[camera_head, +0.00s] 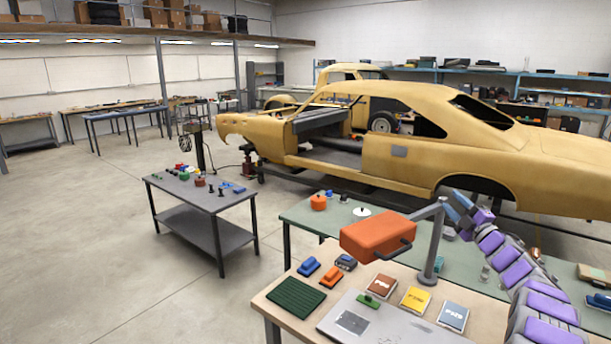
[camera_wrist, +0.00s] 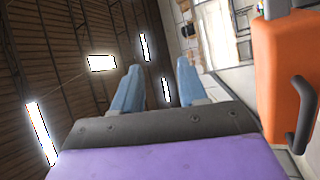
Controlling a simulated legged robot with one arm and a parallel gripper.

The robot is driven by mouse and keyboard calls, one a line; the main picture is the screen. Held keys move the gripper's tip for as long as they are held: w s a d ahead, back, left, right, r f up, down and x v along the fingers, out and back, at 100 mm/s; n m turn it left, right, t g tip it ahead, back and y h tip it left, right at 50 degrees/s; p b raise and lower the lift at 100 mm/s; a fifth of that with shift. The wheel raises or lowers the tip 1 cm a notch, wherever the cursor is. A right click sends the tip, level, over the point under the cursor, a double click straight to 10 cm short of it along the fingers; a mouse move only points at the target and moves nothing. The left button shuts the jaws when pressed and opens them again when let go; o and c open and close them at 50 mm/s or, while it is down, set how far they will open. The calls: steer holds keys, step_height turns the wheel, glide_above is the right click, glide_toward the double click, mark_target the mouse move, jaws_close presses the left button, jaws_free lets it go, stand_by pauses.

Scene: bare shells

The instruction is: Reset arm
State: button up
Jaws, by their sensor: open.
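My arm, in purple and grey segments, rises at the right of the head view. My gripper (camera_head: 464,207) is at its upper end, beside the grey post and to the right of the orange box-shaped head on that post. In the wrist view my gripper (camera_wrist: 158,88) shows two blue fingers apart, with nothing between them. The wrist camera looks up toward the ceiling and its lights. The orange box (camera_head: 378,237) with a dark handle also fills the right edge of the wrist view (camera_wrist: 278,75).
A wooden-topped table (camera_head: 262,304) holds a green mat (camera_head: 295,298), small coloured blocks, cards and a grey panel (camera_head: 385,325). The grey post (camera_head: 435,245) stands close to my arm. A green table (camera_head: 300,213), a dark cart (camera_head: 210,199) and yellow car shells (camera_head: 400,165) stand beyond. Open floor lies left.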

step_height(320, 180, up, 5)
steer(key=a+m+h, duration=0.3)
steer(key=m+h, duration=0.4)
steer(key=m, duration=0.1)
steer(key=s+a+f+m+g+h+b, duration=0.1)
steer(key=s+a+f+m+g+h, duration=0.1)
steer(key=s+a+m+g+h, duration=0.3)
steer(key=s+a+f+m+g+y, duration=0.1)
steer(key=s+a+f+g, duration=0.4)
steer(key=s, duration=1.4)
steer(key=s+a+f+m+g+y+b, duration=0.1)
steer(key=s+a+f+g, duration=0.5)
steer(key=s, duration=1.4)
steer(key=s+a+f+m+g+y+b, duration=0.1)
steer(key=s+a+f+g, duration=0.5)
steer(key=s, duration=1.4)
steer(key=a+f+m+y, duration=0.1)
steer(key=a+f+m, duration=0.1)
steer(key=a+f, duration=0.2)
steer(key=shift+a+m+y, duration=0.3)
steer(key=shift+a+m, duration=0.1)
steer(key=shift+a, duration=0.55)
